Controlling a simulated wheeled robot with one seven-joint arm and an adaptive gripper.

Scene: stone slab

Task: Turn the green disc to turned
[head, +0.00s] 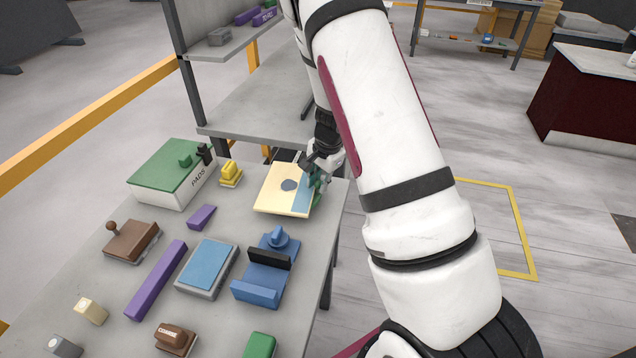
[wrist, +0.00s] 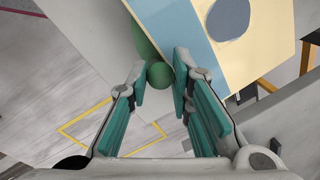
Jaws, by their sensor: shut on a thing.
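The green disc (wrist: 142,42) shows in the wrist view as a dark green curved edge, partly hidden by the cream board (wrist: 262,50). A round green knob (wrist: 159,75) stands at its near side, between the teal fingertips. My gripper (wrist: 160,80) is shut on this knob. In the head view my gripper (head: 317,178) is at the right edge of the cream board (head: 272,203), near the slab's far right corner. There the gripper and board hide most of the disc. The board has a light blue band and a grey-blue circle.
Left of the board stand a yellow stamp (head: 230,174) and a green-topped pads box (head: 168,172). Nearer are a blue pad (head: 207,265), a blue holder (head: 262,284), a purple bar (head: 156,280) and several stamps. A grey shelf (head: 255,105) rises behind.

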